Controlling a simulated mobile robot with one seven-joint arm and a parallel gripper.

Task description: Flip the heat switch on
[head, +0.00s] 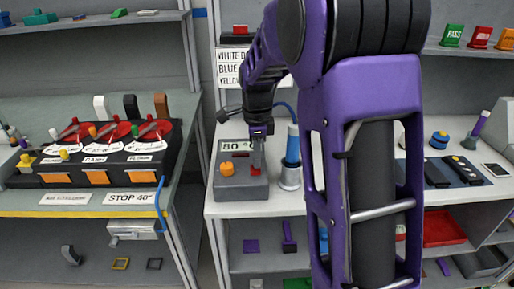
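A grey control module (240,188) sits on the white bench, with an orange knob (226,168) on its left side and a display reading 80 (237,145) behind it. A small red part (255,173), which looks like the heat switch, is on the module's right side. My gripper (257,165) points down right over this red part and hides most of it. I cannot tell whether the fingers touch it, whether they are open or shut, or which way the switch is set.
A metal cup with a blue cylinder (292,150) stands just right of the module, close to my gripper. A sign (235,68) is on the wall behind. Another bench at left holds a panel with red discs (112,132). My purple arm hides much of the right bench.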

